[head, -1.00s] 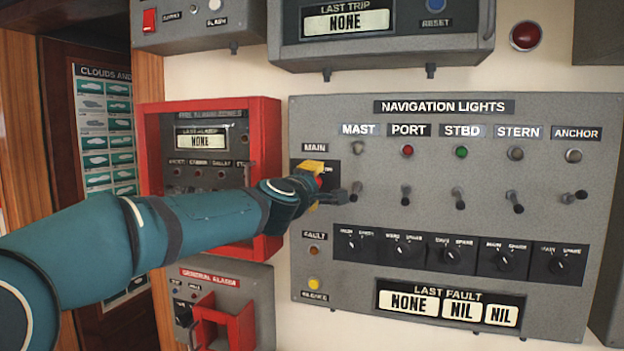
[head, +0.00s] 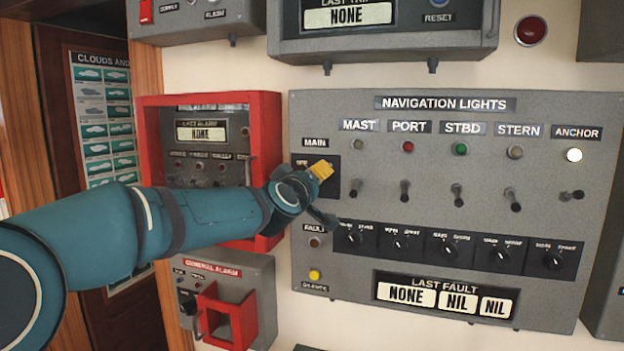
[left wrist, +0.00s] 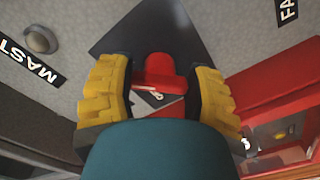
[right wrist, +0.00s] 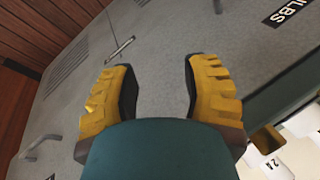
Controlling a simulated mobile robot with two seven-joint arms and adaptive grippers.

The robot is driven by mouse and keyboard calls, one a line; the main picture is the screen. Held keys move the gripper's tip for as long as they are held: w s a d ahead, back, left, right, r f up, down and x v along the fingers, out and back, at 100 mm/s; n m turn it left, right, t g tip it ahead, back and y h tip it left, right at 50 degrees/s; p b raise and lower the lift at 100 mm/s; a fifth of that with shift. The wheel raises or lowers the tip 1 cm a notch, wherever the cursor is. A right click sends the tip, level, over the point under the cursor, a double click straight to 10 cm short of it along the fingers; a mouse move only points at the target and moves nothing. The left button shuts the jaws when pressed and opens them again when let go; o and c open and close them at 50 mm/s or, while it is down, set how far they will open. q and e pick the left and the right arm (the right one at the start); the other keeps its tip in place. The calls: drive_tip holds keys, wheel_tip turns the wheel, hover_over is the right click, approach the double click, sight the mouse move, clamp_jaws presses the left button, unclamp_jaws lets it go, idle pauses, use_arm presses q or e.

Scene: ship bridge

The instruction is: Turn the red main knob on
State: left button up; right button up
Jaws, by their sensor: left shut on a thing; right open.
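The red main knob (left wrist: 158,72) shows in the left wrist view between the yellow fingers of my left gripper (left wrist: 160,85), on a dark plate. My left gripper is shut on it. In the head view my left gripper (head: 321,171) covers the knob below the MAIN label (head: 315,142). On the navigation lights panel (head: 450,280), the ANCHOR lamp (head: 574,155) is lit white. In the right wrist view my right gripper (right wrist: 160,75) is open with nothing between its fingers; it is out of the head view.
Toggle switches (head: 404,191) and black selector knobs (head: 400,243) lie right of my left gripper. A red-framed alarm panel (head: 265,125) is behind my left forearm, and a general alarm box (head: 262,290) is below. Grey cabinet surfaces (right wrist: 130,30) face my right gripper.

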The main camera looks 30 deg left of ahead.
use_arm(q)
drive_tip(key=shift+f, duration=0.1)
idle(0.3)
drive_tip(key=o, duration=1.2)
drive_tip(key=shift+s, duration=0.1)
drive_tip(key=v, duration=1.2)
